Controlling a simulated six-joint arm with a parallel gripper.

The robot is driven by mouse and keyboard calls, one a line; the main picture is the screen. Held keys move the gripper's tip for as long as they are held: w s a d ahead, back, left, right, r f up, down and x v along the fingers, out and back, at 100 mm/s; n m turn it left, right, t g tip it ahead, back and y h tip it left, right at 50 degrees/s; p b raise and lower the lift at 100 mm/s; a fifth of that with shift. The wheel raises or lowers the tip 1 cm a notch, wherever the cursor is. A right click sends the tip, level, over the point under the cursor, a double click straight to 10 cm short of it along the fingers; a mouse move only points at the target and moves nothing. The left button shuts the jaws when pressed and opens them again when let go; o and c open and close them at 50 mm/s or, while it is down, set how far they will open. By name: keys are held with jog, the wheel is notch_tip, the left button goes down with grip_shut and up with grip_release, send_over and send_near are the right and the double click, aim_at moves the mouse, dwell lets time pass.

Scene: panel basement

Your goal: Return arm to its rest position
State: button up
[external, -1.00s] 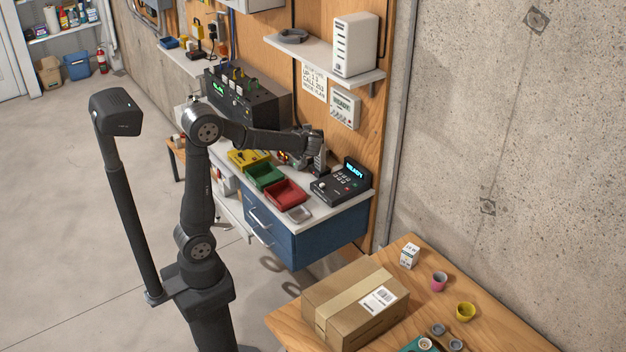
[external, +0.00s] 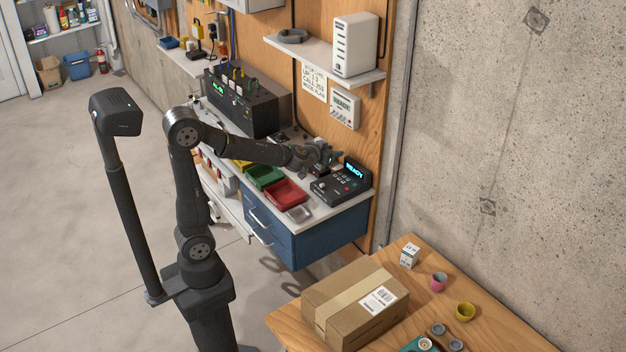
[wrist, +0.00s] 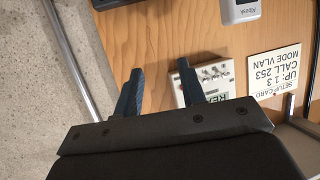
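My gripper (external: 326,156) is over the back of the workbench, close to the plywood panel and just behind the black keypad unit (external: 341,184) with its lit cyan display. In the wrist view my gripper (wrist: 158,82) has its two fingers apart with nothing between them, facing the plywood. One finger partly covers a white wall box (wrist: 218,82) with a green display. That box also shows in the external view (external: 345,108), on the wall above my gripper.
Red (external: 286,192) and green (external: 264,176) bins sit on the bench below my forearm. A black rack unit (external: 243,104) stands to the left. A shelf (external: 318,62) with a white tower is above. A wooden table (external: 500,335) with a carton (external: 352,303) is in front.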

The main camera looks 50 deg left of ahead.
jog(key=shift+s+d+f+m+h, duration=0.15)
jog(key=shift+d+f+m+h, duration=0.25)
jog(key=shift+d, duration=0.3)
jog(key=shift+s+d+f+m+h, duration=0.2)
jog(key=shift+d+f+m+h, duration=0.15)
jog(key=shift+d+h, duration=0.25)
jog(key=shift+s+d+f+m+h, duration=0.15)
jog(key=shift+d+f+m+h, duration=0.25)
jog(key=shift+d, duration=0.35)
